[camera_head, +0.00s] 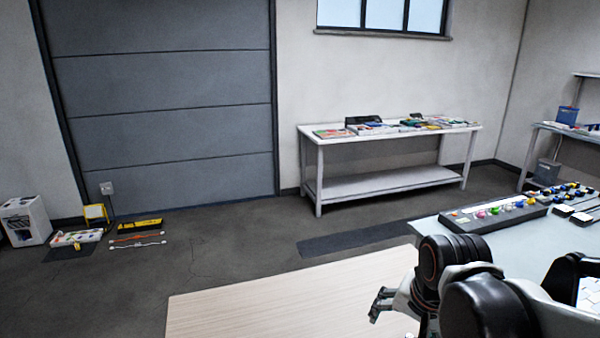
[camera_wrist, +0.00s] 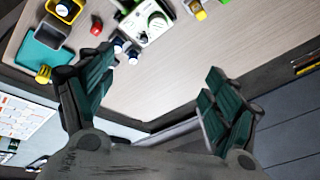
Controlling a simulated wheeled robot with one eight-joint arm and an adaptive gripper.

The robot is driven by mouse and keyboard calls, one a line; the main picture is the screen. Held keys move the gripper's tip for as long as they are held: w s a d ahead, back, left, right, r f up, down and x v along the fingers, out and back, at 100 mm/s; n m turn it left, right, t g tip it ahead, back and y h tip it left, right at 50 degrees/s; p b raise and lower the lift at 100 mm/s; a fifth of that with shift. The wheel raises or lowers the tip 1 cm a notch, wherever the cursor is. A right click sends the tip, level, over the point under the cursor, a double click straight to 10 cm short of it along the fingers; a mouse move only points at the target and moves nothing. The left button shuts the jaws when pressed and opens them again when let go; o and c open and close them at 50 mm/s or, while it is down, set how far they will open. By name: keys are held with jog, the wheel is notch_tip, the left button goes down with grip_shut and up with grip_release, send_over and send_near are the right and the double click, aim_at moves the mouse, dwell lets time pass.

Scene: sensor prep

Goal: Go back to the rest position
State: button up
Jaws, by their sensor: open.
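My gripper (camera_head: 381,304) shows at the lower right of the head view, partly hidden behind my own arm, above a light wooden table top (camera_head: 270,300). In the wrist view my gripper (camera_wrist: 155,95) has its two dark green fingers spread wide apart. Nothing is between them. Beyond the fingers lies a wooden table top (camera_wrist: 240,45) with small objects at its far left part. The gripper appears clear of these objects.
In the wrist view, a white-green device (camera_wrist: 145,22), a teal tray (camera_wrist: 40,55), a yellow bin (camera_wrist: 65,10) and a red item (camera_wrist: 97,27) stand on the table.

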jog(key=s+r+n+t, duration=0.3)
jog(key=s+r+n, duration=0.1)
jog(key=s+n, duration=0.3)
jog(key=shift+s+r, duration=0.15)
jog(key=shift+s, duration=0.1)
dwell(2.0)
